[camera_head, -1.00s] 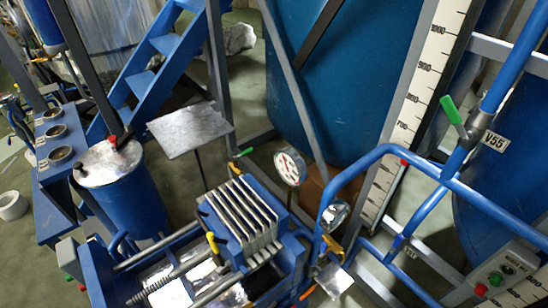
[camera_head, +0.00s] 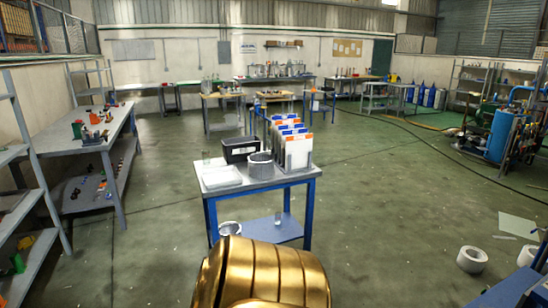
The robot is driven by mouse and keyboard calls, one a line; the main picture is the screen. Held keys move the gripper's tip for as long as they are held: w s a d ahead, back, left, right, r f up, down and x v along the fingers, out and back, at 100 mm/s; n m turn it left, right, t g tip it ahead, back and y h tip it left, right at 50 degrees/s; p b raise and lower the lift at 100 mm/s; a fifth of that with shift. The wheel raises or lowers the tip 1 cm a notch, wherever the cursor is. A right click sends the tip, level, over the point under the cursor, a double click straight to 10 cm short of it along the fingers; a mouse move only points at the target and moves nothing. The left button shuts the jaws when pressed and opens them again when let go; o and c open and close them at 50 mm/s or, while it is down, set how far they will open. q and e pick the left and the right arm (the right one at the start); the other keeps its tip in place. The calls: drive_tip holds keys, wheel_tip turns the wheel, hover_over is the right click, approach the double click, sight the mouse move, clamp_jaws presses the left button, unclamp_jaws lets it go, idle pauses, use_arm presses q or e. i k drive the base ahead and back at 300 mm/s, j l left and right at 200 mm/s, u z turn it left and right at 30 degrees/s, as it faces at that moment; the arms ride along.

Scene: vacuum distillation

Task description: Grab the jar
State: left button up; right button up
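A small metal-topped table (camera_head: 225,192) with blue legs stands ahead of me in the middle of the head view. A small clear vessel (camera_head: 206,157), possibly the jar, stands at its back left corner. Another clear upright vessel (camera_head: 278,219) stands on the lower shelf. Both are too small to tell for certain which is a jar. Neither of my grippers is in view. A gold ribbed rounded form fills the bottom middle and hides part of the table's lower front.
On the table are a white tray (camera_head: 221,177), a black bin (camera_head: 240,149), a grey ring (camera_head: 261,166) and upright folders (camera_head: 294,148). A workbench (camera_head: 95,143) stands left. White rolls (camera_head: 471,259) lie on the right floor. Open floor surrounds the table.

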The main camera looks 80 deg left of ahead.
sight(207, 159)
drive_tip(key=j+u, duration=0.15)
drive_tip(key=u, duration=0.3)
drive_tip(key=j+u, duration=0.1)
drive_tip(key=u, duration=0.3)
drive_tip(key=j+u, duration=0.2)
drive_tip(key=u, duration=0.25)
drive_tip(key=j+u, duration=0.15)
drive_tip(key=u, duration=0.3)
drive_tip(key=j+u, duration=0.1)
drive_tip(key=u, duration=0.3)
drive_tip(key=i+j+u, duration=0.7)
drive_tip(key=j+u, duration=0.2)
drive_tip(key=i+j, duration=0.15)
drive_tip(key=i, duration=0.15)
drive_tip(key=i+j, duration=0.2)
drive_tip(key=i, duration=0.15)
